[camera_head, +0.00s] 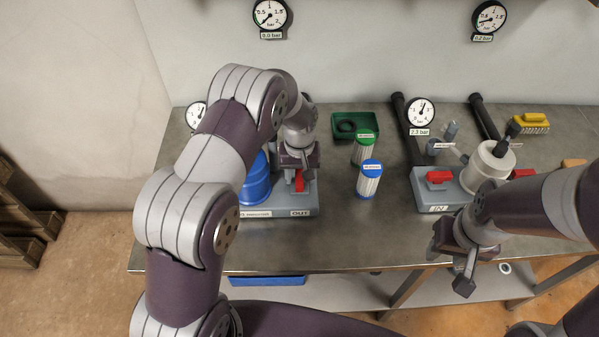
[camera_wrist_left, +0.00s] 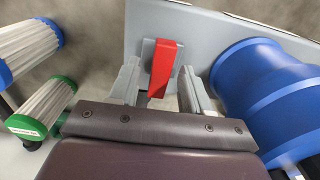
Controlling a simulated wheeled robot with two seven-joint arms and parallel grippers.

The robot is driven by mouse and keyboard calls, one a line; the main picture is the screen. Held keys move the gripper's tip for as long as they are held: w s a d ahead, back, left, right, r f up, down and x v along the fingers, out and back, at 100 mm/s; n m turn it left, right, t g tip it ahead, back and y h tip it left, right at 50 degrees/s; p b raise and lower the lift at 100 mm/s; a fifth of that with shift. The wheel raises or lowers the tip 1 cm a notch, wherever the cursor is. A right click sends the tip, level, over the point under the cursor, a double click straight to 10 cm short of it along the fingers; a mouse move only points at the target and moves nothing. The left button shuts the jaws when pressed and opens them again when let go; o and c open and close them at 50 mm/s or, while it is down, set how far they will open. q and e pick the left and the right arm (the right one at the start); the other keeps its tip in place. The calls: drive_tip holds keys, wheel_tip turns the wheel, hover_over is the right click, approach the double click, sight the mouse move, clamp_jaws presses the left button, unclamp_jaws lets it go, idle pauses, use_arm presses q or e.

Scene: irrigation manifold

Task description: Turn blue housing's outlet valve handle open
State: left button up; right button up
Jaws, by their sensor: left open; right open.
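The blue housing (camera_head: 256,182) stands on a grey base (camera_head: 280,205) at the left of the bench, partly hidden behind my left arm. It also shows at the right of the left wrist view (camera_wrist_left: 265,90). Its red outlet valve handle (camera_head: 299,181) is beside the OUT label, and it shows in the left wrist view (camera_wrist_left: 163,68). My left gripper (camera_head: 299,172) is open, with its fingers on either side of the red handle; I cannot tell if they touch it. My right gripper (camera_head: 456,265) is open and empty at the bench's front edge.
A blue-capped filter cartridge (camera_head: 369,180) and a green-capped one (camera_head: 363,150) stand right of the housing, before a green tray (camera_head: 345,125). A white housing (camera_head: 487,168) with red handles (camera_head: 439,177) stands at the right. The bench between is clear at the front.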

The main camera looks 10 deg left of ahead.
use_arm(q)
clamp_jaws()
drive_tip(key=n, duration=0.4)
drive_tip(key=shift+n, duration=0.4)
drive_tip(key=n, duration=0.4)
drive_tip(key=shift+n, duration=0.3)
drive_tip(key=n, duration=0.4)
drive_tip(key=shift+n+p, duration=0.3)
drive_tip(key=shift+n, duration=1.9)
drive_tip(key=shift+r, duration=0.1)
